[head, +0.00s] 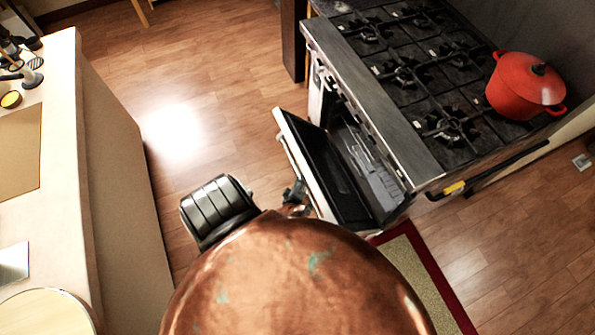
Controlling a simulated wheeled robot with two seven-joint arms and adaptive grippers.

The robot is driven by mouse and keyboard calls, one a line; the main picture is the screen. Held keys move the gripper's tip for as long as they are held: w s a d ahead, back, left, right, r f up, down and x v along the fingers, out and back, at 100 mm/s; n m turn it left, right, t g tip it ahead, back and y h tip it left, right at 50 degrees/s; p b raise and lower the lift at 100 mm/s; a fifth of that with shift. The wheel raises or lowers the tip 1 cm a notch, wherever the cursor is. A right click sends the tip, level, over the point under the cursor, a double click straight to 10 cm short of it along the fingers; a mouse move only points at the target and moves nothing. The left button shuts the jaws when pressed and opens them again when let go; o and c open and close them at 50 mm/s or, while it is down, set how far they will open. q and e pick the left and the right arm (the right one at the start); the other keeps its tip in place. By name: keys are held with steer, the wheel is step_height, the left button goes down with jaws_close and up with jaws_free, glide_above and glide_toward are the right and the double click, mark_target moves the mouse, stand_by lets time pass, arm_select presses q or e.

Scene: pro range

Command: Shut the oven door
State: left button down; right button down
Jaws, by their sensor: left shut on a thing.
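The oven (375,135) stands at the upper right. Its door (325,165) is part open, swung out to the left, with its dark inner side showing. The racks inside (370,165) are visible through the gap. A handle bar (291,160) runs along the door's pale outer face. My left gripper (297,193) is at the lower end of that handle and shut on it. The fingers are small and partly hidden, so their exact grip is hard to see. My right gripper is not in view.
A red pot (525,86) sits on the black stovetop (405,70). A dark bar with a yellow part (455,187) sticks out at the stove's near side. A pale counter (75,150) stands at left. Wooden floor (205,95) lies clear between; a red-edged mat (425,270) lies below the door.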

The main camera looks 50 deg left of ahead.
mark_target(313, 168)
arm_select(q)
steer(key=w+r+p, duration=0.2)
steer(key=w+d+r+p, duration=0.1)
steer(key=w+r, duration=0.2)
steer(key=shift+d+r+p, duration=0.15)
steer(key=shift+r+p, duration=0.1)
steer(key=shift+p, duration=0.1)
steer(key=shift+w+d+r, duration=0.1)
steer(key=shift+w+r, duration=0.2)
steer(key=shift+w, duration=0.2)
steer(key=c, duration=1.7)
jaws_free()
steer(key=shift+c, duration=0.2)
